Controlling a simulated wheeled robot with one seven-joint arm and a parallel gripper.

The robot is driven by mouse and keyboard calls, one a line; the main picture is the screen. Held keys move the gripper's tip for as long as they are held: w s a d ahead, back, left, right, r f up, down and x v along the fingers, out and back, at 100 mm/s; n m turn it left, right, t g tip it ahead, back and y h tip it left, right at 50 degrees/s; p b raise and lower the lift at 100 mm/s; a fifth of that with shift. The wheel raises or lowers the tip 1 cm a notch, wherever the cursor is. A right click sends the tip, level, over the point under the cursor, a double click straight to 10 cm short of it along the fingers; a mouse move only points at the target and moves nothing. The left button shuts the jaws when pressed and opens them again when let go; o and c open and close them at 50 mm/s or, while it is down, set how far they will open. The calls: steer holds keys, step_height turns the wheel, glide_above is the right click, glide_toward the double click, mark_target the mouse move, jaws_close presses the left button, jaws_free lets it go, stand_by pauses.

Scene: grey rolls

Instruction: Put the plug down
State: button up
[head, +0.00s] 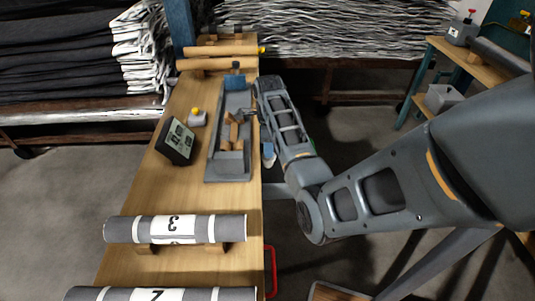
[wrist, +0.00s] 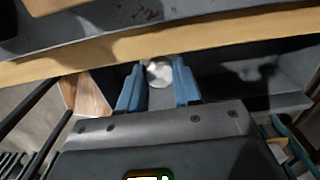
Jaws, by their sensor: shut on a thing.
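The plug (wrist: 159,71) shows in the wrist view as a pale, round face between the two blue fingers of my gripper (wrist: 159,86). My gripper is shut on it. The fingers touch its two sides, and the rest of its body is hidden. In the wrist view they are just below the wooden bench edge (wrist: 215,42). In the head view, a small light-blue and white bit (head: 268,155) shows at the right edge of the bench, beside my arm. I cannot tell plug from fingers there.
A grey tray (head: 228,171) holding wooden pieces lies on the bench (head: 190,195). Grey rolls (head: 175,229) lie in front. Bare bench shows between tray and rolls.

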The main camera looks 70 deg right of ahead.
steer(key=shift+a+f, duration=0.2)
steer(key=shift+f, duration=1.95)
steer(key=o, duration=0.9)
steer(key=shift+c, duration=0.2)
steer(key=shift+r, duration=0.1)
step_height(320, 180, up, 12)
steer(key=shift+f, duration=0.1)
